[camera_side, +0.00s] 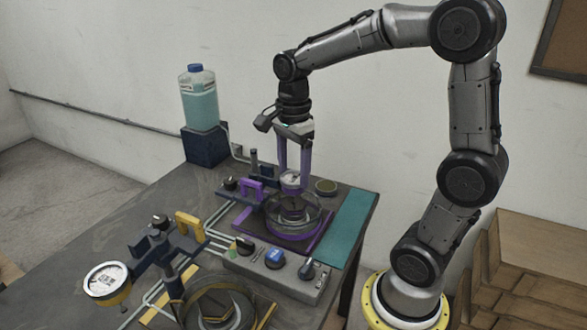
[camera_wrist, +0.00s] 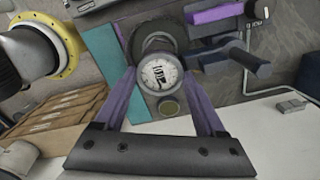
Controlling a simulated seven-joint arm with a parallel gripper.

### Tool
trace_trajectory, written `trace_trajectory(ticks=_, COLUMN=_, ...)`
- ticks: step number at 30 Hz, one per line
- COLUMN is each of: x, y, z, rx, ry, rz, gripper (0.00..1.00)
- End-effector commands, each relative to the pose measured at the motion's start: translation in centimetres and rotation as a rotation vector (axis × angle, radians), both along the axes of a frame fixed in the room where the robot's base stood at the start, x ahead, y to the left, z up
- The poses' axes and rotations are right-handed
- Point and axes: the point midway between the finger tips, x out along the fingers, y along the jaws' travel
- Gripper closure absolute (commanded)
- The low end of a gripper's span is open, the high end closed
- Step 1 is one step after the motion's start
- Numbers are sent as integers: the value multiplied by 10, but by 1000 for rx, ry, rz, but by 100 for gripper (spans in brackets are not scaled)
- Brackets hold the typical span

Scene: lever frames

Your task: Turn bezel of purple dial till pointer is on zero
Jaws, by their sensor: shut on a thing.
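The purple dial (camera_side: 291,181) has a round white face and sits above a clear round dish on a purple base plate (camera_side: 313,245). In the wrist view the dial's white face (camera_wrist: 160,75) shows dark markings, too small to read the pointer or the zero. My gripper (camera_side: 292,185) points straight down with its purple fingers on either side of the dial. In the wrist view my gripper (camera_wrist: 161,78) has one finger on each side of the dial's rim and is shut on its bezel.
A yellow-handled lever fixture with another white dial (camera_side: 107,280) stands at the front left. A grey control box (camera_side: 275,262) with knobs lies in front of the purple plate. A bottle of teal liquid (camera_side: 198,98) stands at the back. A teal mat (camera_side: 349,225) lies at right.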

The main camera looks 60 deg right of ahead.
Motion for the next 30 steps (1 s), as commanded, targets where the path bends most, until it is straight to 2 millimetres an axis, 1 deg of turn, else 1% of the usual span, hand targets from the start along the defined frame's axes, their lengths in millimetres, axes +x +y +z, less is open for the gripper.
trace_trajectory(ticks=6, x=0, y=0, z=2, rx=-2, ry=-4, rz=-121, gripper=83)
trace_trajectory(ticks=12, x=1, y=0, z=2, rx=-2, ry=-5, rz=-183, gripper=83)
trace_trajectory(ticks=28, x=1, y=-1, z=2, rx=-2, ry=-6, rz=-206, gripper=83)
trace_trajectory(ticks=29, x=1, y=-1, z=2, rx=-2, ry=-6, rz=-206, gripper=26)
trace_trajectory(ticks=30, x=1, y=0, z=2, rx=-2, ry=-6, rz=-206, gripper=19)
